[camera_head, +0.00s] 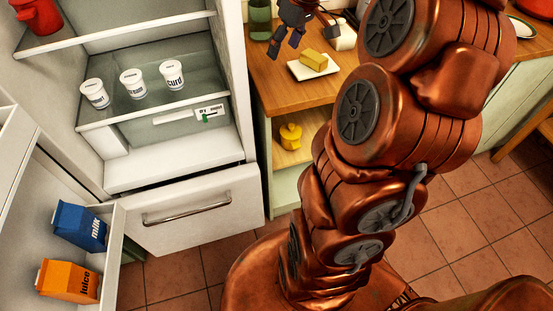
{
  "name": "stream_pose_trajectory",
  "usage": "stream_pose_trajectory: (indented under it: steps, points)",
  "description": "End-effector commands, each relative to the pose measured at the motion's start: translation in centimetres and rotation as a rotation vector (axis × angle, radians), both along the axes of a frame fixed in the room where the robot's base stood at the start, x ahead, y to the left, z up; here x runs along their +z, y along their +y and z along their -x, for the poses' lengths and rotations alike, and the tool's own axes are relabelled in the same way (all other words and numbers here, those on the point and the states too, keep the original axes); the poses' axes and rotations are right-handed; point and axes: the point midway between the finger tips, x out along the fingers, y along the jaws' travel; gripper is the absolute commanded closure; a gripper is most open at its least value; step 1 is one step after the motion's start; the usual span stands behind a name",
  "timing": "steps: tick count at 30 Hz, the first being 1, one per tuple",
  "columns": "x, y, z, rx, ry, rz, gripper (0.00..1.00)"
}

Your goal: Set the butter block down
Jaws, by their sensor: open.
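The yellow butter block (314,60) lies on a small white square dish (297,72) on the wooden counter. My gripper (285,42) is at the top of the head view, just up and left of the butter block in the picture. Its dark fingers are spread and hold nothing that I can see. The butter looks apart from the fingers, but the height of the gripper over the counter is hard to tell.
The counter (270,92) also bears a green glass jar (260,18) and a white rounded item (343,38). The fridge stands open at left, with several white tubs on a shelf (150,109). A milk carton (80,227) and juice carton (68,281) sit in its door.

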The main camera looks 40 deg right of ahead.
Motion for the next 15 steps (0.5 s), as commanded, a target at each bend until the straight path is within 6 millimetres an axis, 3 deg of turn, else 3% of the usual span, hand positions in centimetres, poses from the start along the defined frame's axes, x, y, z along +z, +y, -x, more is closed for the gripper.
stream_pose_trajectory:
  steps: [1, 6, 12, 15]
  points:
    - [-0.1, 3.1, 0.7, 0.019, 0.028, -0.003, 0.32]
    - [-1.2, 11.2, 4.6, 0.029, 0.126, -0.006, 0.32]
    - [-3.3, 17.9, 11.1, 0.003, 0.247, 0.019, 0.32]
    - [-4.6, 20.1, 14.9, -0.026, 0.303, 0.043, 0.32]
